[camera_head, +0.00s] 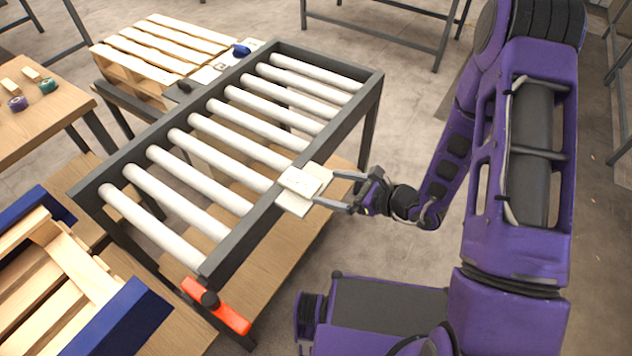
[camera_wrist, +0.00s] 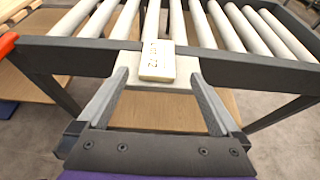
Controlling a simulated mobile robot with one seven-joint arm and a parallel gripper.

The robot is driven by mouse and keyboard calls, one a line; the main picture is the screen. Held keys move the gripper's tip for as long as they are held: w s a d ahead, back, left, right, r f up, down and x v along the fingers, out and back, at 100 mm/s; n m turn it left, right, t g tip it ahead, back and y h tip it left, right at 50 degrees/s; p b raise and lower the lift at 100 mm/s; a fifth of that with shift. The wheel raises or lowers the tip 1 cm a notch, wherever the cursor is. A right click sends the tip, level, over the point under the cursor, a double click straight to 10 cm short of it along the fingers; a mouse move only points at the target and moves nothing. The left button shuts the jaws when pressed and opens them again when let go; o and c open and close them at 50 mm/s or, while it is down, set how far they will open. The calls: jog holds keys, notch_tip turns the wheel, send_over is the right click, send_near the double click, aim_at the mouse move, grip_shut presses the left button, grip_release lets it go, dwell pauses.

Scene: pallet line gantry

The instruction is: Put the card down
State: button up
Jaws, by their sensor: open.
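The card (camera_wrist: 157,60) is a small pale rectangle with orange-brown markings on its face. It lies on a slightly larger pale plate (camera_wrist: 150,84) at the near side rail of the roller conveyor. In the head view the card (camera_head: 299,181) and the plate (camera_head: 292,204) show at the right edge of the frame. My gripper (camera_head: 326,187) is open, its two grey fingers reaching toward the plate from the right. In the wrist view the gripper (camera_wrist: 159,82) has one finger on each side of the card, with gaps between the fingers and the card.
The roller conveyor (camera_head: 238,231) has a dark frame and several pale rollers. A red-orange part (camera_head: 228,314) sits at its near corner. A wooden pallet (camera_head: 150,55) stands at the far end. A side table (camera_head: 50,118) holds tape rolls at left. Floor is open behind my arm.

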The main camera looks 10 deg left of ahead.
jog(key=shift+v, duration=2.35)
